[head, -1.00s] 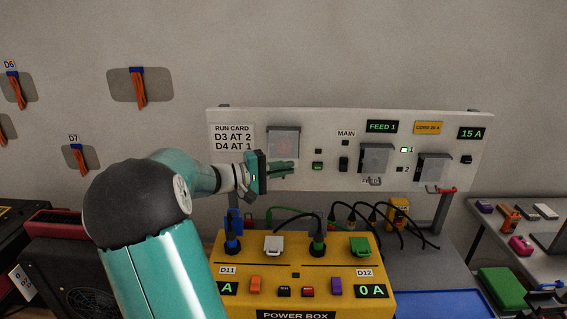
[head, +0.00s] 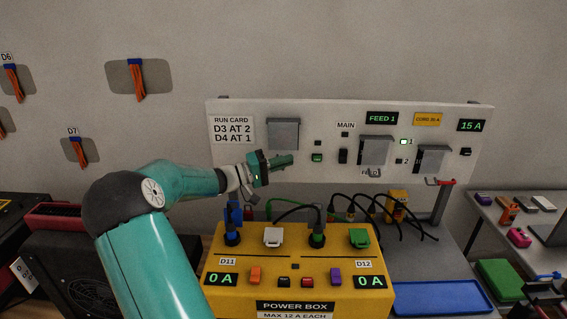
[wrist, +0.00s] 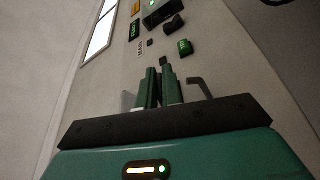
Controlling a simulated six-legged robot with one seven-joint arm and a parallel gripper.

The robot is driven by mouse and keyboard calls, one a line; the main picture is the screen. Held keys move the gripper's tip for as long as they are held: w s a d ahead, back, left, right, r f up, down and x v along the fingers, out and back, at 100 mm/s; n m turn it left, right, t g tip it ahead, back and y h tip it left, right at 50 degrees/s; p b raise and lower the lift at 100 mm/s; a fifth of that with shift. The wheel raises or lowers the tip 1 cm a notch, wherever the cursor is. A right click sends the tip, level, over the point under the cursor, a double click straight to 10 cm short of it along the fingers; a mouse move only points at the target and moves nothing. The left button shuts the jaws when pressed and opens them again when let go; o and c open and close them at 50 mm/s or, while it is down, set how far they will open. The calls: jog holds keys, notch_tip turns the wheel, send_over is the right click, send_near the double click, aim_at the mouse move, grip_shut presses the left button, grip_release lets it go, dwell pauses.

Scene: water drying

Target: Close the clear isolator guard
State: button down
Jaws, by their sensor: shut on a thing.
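The clear isolator guard (head: 283,134) is a grey see-through plate on the left part of the wall panel, hanging flat in the head view. My gripper (head: 284,161) is at its lower edge, with its green fingers pointing right. In the wrist view my fingers (wrist: 160,85) are close together, shut on what seems to be the guard's handle. A bent grey rod (wrist: 202,84) shows just right of them. The exact grip is hidden by the fingers.
Two similar guards (head: 375,150) and (head: 432,158) are further right on the white panel (head: 220,160). A green button (head: 317,158) and a black switch (head: 343,156) sit just right of my gripper. The yellow power box (head: 210,258), with plugs and cables, stands below.

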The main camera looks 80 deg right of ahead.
jog(key=shift+w, duration=0.1)
jog(key=c, duration=1.6)
grip_release()
jog(key=shift+o, duration=0.2)
jog(key=shift+f, duration=0.1)
jog(key=s+a+r+n+t+y, duration=0.2)
jog(key=a+r+n+t+y, duration=0.1)
jog(key=a+r+n, duration=0.55)
jog(key=w+a+r+n, duration=0.1)
jog(key=w+a+r, duration=0.1)
jog(key=w, duration=0.4)
jog(key=w+a+r+n, duration=0.1)
jog(key=w+a+r, duration=0.2)
jog(key=w, duration=0.2)
jog(key=shift+w+a, duration=0.3)
jog(key=shift+w, duration=0.1)
